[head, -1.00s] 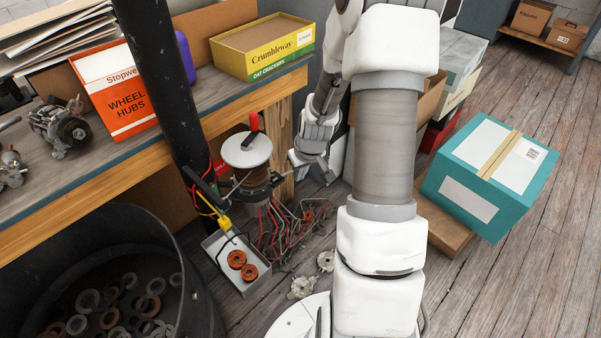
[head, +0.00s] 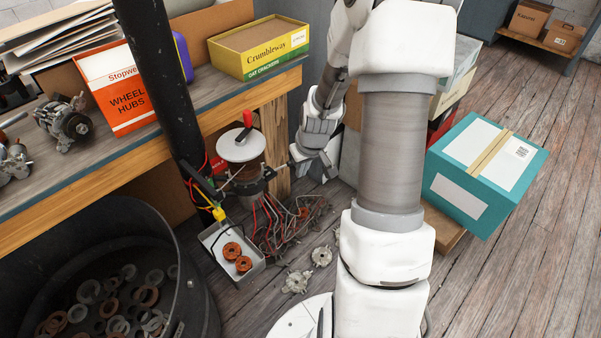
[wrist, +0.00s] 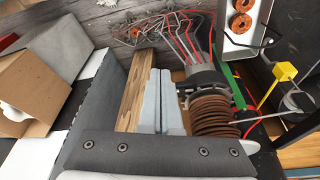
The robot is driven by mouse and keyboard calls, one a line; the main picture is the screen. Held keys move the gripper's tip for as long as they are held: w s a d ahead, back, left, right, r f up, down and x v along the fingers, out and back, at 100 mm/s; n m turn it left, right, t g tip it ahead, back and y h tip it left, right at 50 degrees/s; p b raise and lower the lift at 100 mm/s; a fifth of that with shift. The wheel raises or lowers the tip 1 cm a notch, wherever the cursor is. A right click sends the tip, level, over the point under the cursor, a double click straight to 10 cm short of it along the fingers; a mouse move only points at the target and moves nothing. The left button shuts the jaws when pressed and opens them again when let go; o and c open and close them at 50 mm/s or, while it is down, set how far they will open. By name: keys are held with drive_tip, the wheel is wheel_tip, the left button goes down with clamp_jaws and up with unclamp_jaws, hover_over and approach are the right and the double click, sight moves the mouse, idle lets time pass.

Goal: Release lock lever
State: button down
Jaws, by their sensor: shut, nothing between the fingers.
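A round winding fixture stands beside the bench leg, with a pale disc (head: 241,145) on top. A red-handled lever (head: 248,119) with a dark lower end sits upright at the disc. Which part is the lock lever is not certain. My gripper (head: 292,166) is just right of the fixture, below the disc's level. In the wrist view my gripper (wrist: 160,75) is shut and empty, its grey fingers close beside a copper-brown coil (wrist: 214,113) under a dark ring (wrist: 205,80). A green bar (wrist: 231,86) runs behind the coil. Contact cannot be told.
A grey tray (head: 216,246) holds copper rings. Loose red and grey wires (head: 285,222) spread on the floor. A black post (head: 158,75) and wooden bench (head: 95,150) bound the left. A teal box (head: 485,175) stands right. A dark bin (head: 190,285) is front left.

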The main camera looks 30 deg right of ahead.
drive_tip(key=p+v, duration=0.1)
drive_tip(key=v, duration=0.5)
drive_tip(key=shift+r+p, duration=0.3)
